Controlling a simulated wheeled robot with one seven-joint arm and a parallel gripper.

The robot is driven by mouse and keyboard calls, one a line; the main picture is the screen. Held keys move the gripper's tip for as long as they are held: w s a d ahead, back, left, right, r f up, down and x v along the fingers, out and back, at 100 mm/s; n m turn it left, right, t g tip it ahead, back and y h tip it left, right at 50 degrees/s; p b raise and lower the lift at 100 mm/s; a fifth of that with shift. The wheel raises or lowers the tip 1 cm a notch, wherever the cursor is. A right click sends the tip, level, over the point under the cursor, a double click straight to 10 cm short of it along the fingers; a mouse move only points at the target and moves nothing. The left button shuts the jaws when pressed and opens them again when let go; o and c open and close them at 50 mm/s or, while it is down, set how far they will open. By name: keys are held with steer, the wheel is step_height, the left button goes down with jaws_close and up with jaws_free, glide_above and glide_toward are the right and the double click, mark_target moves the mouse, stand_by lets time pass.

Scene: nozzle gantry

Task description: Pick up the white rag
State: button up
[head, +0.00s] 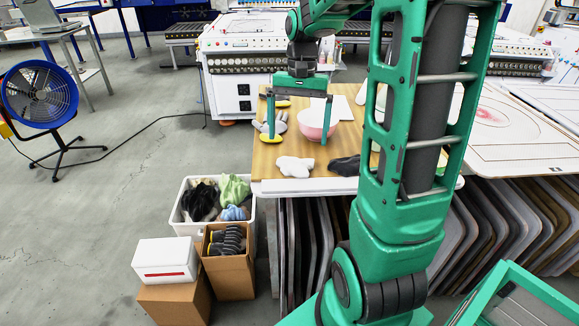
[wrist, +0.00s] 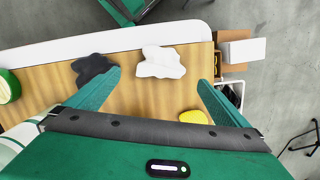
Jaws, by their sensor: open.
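The white rag (head: 294,166) lies crumpled on the wooden tabletop near its front edge. It also shows in the wrist view (wrist: 160,60), in the gap between the fingertips as seen from above. My gripper (head: 298,139) is open and empty, with its two green fingers pointing down above the table. In the wrist view the fingers (wrist: 159,78) are spread wider than the rag, and neither appears to touch it. Nothing hides the rag in either view.
A dark rag (head: 345,166) lies right of the white one. A pink bowl (head: 314,123) stands behind, near my right finger in the picture. Grey gloves and yellow items (wrist: 193,116) lie nearby. A white bin (head: 249,226) of rags and boxes stand on the floor left.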

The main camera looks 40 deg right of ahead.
mark_target(293, 161)
steer(key=f, duration=0.2)
steer(key=shift+s+a+f, duration=0.1)
steer(key=shift+a+f, duration=0.1)
steer(key=shift+f, duration=0.1)
steer(key=f, duration=0.2)
steer(key=a+f, duration=0.1)
steer(key=shift+s+a+f, duration=0.1)
steer(key=shift+s+f, duration=0.05)
steer(key=shift+f, duration=0.9)
steer(key=c, duration=1)
steer(key=shift+r, duration=0.1)
